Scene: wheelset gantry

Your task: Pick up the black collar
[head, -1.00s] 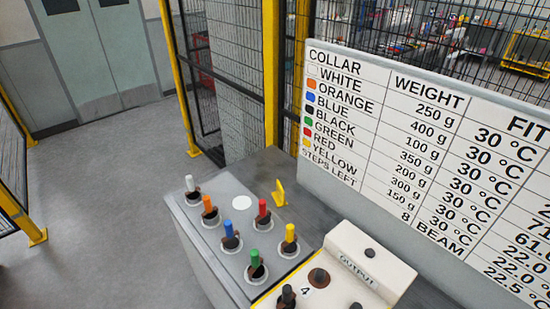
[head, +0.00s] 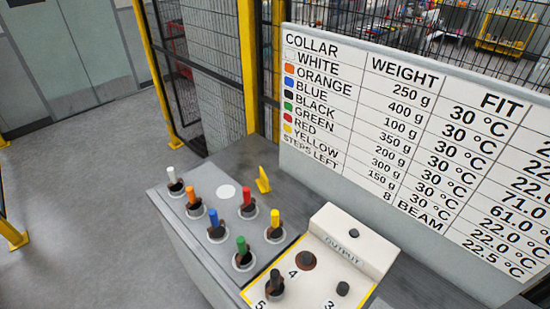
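The black-topped piece, which appears to be the black collar (head: 275,282), stands upright on the cream panel marked OUTPUT (head: 325,272), near the numeral 5 at the bottom of the head view. It has a black stem and a dark brown base. Similar pieces with white, orange, blue, green, red and yellow stems stand in ringed seats on the grey block (head: 195,242). Neither of my grippers is in view.
A white board (head: 420,140) listing collars, weights and fits stands behind the bench. A small yellow upright part (head: 262,180) sits behind the block. Yellow-framed mesh fencing (head: 248,65) stands at the back. Grey floor (head: 80,210) is clear on the left.

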